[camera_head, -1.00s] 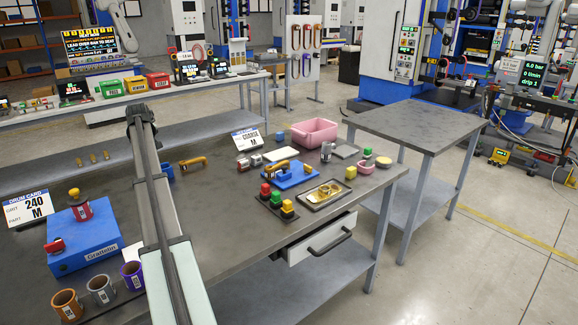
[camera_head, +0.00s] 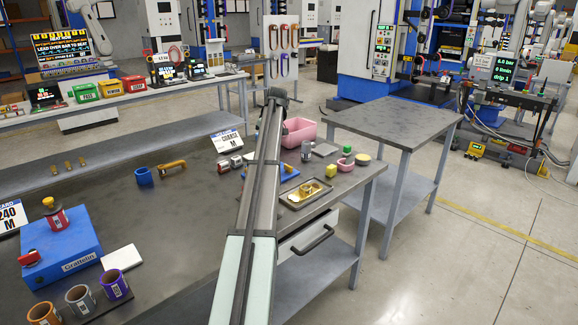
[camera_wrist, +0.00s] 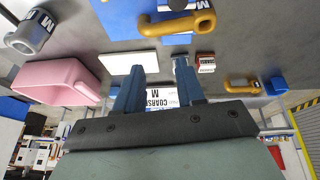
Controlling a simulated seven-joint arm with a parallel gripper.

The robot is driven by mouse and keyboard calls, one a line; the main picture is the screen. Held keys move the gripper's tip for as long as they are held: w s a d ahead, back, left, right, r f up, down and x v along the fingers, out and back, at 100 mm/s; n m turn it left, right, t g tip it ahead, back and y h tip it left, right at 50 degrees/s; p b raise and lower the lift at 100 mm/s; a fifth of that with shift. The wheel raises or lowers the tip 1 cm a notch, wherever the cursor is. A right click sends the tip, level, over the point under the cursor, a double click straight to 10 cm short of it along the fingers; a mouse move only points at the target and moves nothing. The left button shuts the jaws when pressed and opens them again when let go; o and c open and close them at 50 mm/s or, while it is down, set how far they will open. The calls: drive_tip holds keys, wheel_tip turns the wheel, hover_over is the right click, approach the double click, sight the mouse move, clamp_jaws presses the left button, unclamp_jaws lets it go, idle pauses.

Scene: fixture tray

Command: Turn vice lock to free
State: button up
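A blue fixture (camera_head: 289,173) stands on the grey bench in the head view, mostly hidden behind my arm. In the wrist view a blue fixture (camera_wrist: 163,15) with an orange-yellow handle (camera_wrist: 183,23) shows at the top edge, cut off by the frame. I take this handle to be the vice lock; its setting cannot be read. My gripper (camera_wrist: 158,92) is open and empty, its two blue fingers apart, with the handle beyond the fingertips and not touched. In the head view the end of my arm (camera_head: 277,96) is raised over the bench's far side.
A pink bin (camera_head: 300,130) stands at the back of the bench, and at left in the wrist view (camera_wrist: 70,82). A COARSE card (camera_head: 227,141), a metal cylinder (camera_head: 306,152) and a tray (camera_head: 304,194) are near the fixture. The bench's middle left is mostly clear.

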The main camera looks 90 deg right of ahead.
drive_tip(key=m, duration=0.1)
hover_over(288, 166)
drive_tip(key=s+a, duration=0.3)
drive_tip(key=a, duration=0.1)
drive_tip(key=s, duration=0.1)
drive_tip(key=x, duration=1.3)
drive_tip(key=shift+w+f, duration=0.25)
clamp_jaws()
